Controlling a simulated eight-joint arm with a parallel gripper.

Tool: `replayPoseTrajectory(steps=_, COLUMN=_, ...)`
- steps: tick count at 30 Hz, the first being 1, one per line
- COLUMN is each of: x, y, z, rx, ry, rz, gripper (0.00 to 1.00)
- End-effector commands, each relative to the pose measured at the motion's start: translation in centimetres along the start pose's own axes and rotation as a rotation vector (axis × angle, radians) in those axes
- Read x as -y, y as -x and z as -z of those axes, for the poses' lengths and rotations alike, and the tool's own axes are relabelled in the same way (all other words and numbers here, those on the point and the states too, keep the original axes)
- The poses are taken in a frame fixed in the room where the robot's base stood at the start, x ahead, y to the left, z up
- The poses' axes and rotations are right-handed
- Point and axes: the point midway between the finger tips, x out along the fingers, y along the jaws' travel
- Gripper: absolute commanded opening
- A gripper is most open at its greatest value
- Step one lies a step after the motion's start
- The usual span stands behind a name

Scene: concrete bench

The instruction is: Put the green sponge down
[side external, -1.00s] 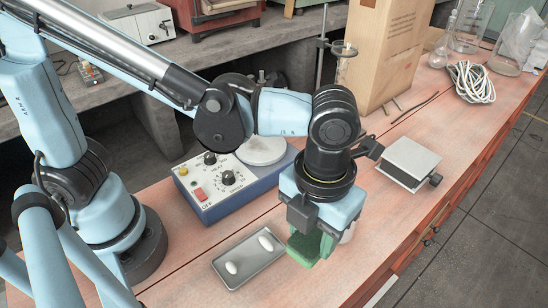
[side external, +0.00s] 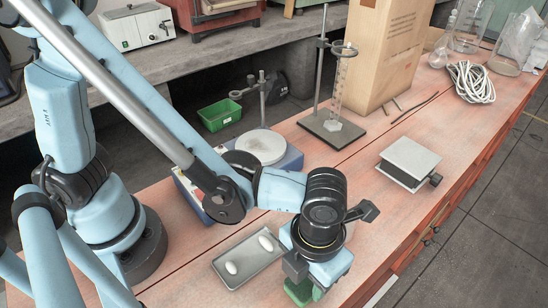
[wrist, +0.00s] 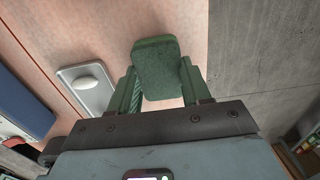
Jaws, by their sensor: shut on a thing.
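The green sponge (wrist: 158,68) is a rounded dark green block in the wrist view. It sits between the two green fingers of my gripper (wrist: 160,84), which is shut on it. In the wrist view the pink bench top shows behind the sponge, close to the bench's edge. In the side view my gripper (side external: 304,292) is low at the front of the bench, right of the metal tray. Only a little green shows under it there, and I cannot tell whether the sponge touches the bench.
The metal tray (side external: 231,280) holds two white oval pieces. A stirrer hotplate (side external: 263,147) stands behind my arm. A grey platform (side external: 409,160) stands to the right. A stand (side external: 330,127) with a glass cylinder is farther back.

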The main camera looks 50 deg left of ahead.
Motion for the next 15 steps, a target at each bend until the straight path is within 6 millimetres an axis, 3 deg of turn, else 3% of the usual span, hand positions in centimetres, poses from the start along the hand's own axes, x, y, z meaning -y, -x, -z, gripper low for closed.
replayPoseTrajectory(steps=13, x=-0.01, y=-0.61, z=0.00, rx=0.000, ry=0.000, rz=0.000, gripper=0.19)
replayPoseTrajectory(steps=14, x=-0.01, y=-0.60, z=0.00, rx=0.000, ry=0.000, rz=0.000, gripper=0.51)
replayPoseTrajectory(steps=15, x=-0.01, y=-0.58, z=0.00, rx=0.000, ry=0.000, rz=0.000, gripper=0.57)
